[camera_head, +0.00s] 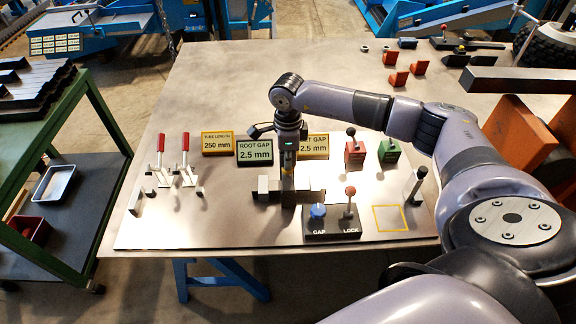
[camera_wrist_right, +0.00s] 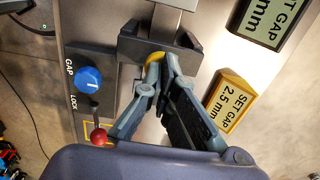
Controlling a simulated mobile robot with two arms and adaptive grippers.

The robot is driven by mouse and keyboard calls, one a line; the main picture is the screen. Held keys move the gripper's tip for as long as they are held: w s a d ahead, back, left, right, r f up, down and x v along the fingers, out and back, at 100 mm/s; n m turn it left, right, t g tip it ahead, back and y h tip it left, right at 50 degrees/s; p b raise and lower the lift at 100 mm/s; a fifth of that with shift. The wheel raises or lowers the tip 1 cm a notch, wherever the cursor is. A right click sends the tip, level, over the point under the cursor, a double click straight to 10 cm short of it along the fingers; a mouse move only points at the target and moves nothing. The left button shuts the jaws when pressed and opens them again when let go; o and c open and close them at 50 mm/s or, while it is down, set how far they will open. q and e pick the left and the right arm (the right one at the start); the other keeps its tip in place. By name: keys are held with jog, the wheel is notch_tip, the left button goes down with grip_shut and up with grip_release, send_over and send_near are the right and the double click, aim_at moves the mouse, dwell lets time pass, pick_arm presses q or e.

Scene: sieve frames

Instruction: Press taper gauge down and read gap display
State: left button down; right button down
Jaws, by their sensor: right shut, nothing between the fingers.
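My right gripper (camera_head: 288,172) points down over the dark metal fixture (camera_head: 265,186). It is shut with nothing between its fingers. In the right wrist view its fingertips (camera_wrist_right: 160,72) come together at a rounded yellow part (camera_wrist_right: 154,59), probably the top of the taper gauge; whether they touch it I cannot tell. The rest of that part is hidden. The black root gap display (camera_head: 255,151) reads 2.5 mm. The yellow set gap sign (camera_head: 318,143) is partly behind my gripper; in the wrist view the sign (camera_wrist_right: 231,101) reads 2.5 mm. My left gripper is out of view.
A control box (camera_head: 333,236) with a blue GAP knob (camera_head: 318,212) and red-topped LOCK lever (camera_head: 350,192) stands in front. Red-handled clamps (camera_head: 185,155) and a tube length sign (camera_head: 218,142) stand left. Red (camera_head: 354,152) and green (camera_head: 389,151) blocks stand right. The table's back left is clear.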

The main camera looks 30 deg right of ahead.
jog(key=shift+s, duration=0.1)
dwell(0.4)
jog(key=shift+r+p, duration=2.05)
jog(key=shift+r, duration=1.45)
